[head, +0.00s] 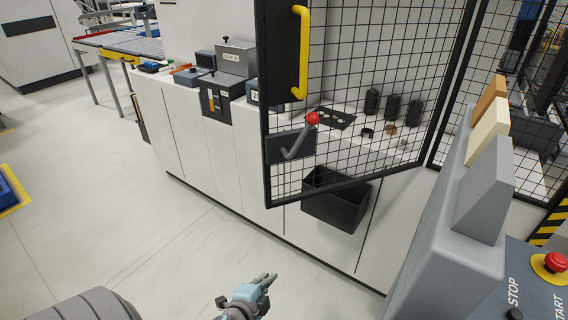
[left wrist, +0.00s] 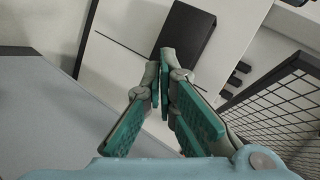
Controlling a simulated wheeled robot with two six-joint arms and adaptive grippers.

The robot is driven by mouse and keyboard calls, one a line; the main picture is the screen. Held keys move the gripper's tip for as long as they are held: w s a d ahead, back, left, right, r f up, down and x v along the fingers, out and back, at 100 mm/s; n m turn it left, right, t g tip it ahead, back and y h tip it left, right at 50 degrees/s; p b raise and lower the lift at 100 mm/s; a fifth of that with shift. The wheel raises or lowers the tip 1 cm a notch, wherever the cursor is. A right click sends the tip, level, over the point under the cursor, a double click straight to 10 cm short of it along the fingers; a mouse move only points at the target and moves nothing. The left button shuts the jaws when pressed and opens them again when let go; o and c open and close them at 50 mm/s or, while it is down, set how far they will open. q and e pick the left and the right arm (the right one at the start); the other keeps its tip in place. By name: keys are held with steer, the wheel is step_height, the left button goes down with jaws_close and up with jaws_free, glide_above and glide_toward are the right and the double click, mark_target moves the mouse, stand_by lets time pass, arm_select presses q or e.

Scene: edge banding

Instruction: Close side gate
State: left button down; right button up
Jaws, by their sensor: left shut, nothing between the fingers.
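The side gate (head: 340,170) is a black-framed wire mesh panel. It stands at an angle to the mesh fence on its right, in front of the white bench. It has a yellow handle (head: 302,50) and, lower down, a grey latch lever with a red knob (head: 312,118). My left gripper (head: 270,278) is low at the bottom of the head view, below and apart from the gate. It is shut and empty. In the left wrist view its teal-padded fingers (left wrist: 165,70) are together, with black mesh (left wrist: 285,115) to their right. My right gripper is out of view.
A black bin (head: 335,208) hangs on the bench front behind the gate. At the right are a grey machine housing (head: 445,250) and a control panel with a red button (head: 555,262).

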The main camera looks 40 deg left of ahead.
arm_select(q)
step_height(320, 180, up, 27)
steer(key=w+d+m+t+p, duration=0.2)
steer(key=m+t, duration=0.2)
steer(key=t, duration=0.2)
steer(key=p, duration=0.2)
glide_toward(295, 162)
steer(key=w+d, duration=0.2)
steer(key=d, duration=0.1)
steer(key=shift+y, duration=0.4)
steer(key=w+a, duration=0.2)
steer(key=a, duration=0.1)
steer(key=shift+w+a+r, duration=0.1)
steer(key=shift+w+a, duration=0.2)
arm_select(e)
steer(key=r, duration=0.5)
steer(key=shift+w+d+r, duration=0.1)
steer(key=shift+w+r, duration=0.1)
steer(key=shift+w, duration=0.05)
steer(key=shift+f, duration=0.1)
